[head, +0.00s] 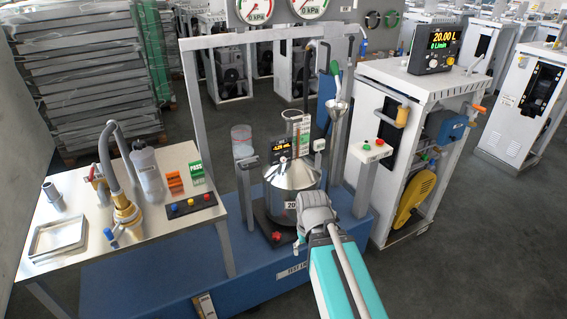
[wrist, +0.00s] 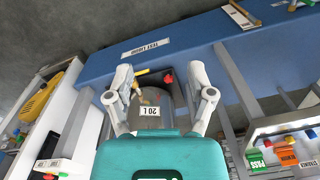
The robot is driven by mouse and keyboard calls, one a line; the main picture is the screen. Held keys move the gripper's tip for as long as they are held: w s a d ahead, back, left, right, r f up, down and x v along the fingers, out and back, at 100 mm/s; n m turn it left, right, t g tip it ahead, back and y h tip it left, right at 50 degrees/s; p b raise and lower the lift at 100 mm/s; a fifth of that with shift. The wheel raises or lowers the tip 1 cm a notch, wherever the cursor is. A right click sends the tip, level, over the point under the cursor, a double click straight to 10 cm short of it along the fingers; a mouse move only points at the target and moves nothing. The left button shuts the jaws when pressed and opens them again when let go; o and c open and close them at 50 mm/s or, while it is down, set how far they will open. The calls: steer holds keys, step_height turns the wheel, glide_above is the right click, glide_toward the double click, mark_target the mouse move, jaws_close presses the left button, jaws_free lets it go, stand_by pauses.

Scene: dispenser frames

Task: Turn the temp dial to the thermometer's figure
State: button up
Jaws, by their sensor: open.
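A black display unit (head: 433,50) on top of the white dispenser reads 20.00 L and 0 L/min in the head view. My gripper (head: 314,212) is in front of the steel measuring can (head: 283,186), far from the display unit. In the wrist view my gripper (wrist: 160,78) is open, its fingers spread, nothing between the tips. The can's 20 L label (wrist: 157,111) shows behind the fingers.
The can stands on a blue base (head: 240,280) inside a grey frame (head: 190,80). Two kPa gauges (head: 308,8) hang above. A side table (head: 90,250) at left holds a nozzle (head: 127,212) and a button box (head: 190,205). Floor is free at right.

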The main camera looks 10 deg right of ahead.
steer(key=w+a+f+n+t+y+b, duration=0.3)
steer(key=w+a+y+b, duration=0.15)
steer(key=w, duration=0.45)
steer(key=m+t+b, duration=0.1)
steer(key=t+b, duration=1.2)
steer(key=t, duration=0.1)
glide_toward(284, 160)
steer(key=d+v, duration=0.1)
steer(key=v, duration=0.3)
steer(key=shift+a+f+y, duration=0.1)
steer(key=shift+f+y, duration=0.1)
steer(key=shift+y, duration=0.15)
steer(key=x, duration=1.3)
steer(key=shift+w+a, duration=0.1)
steer(key=shift+w, duration=0.2)
jaws_close()
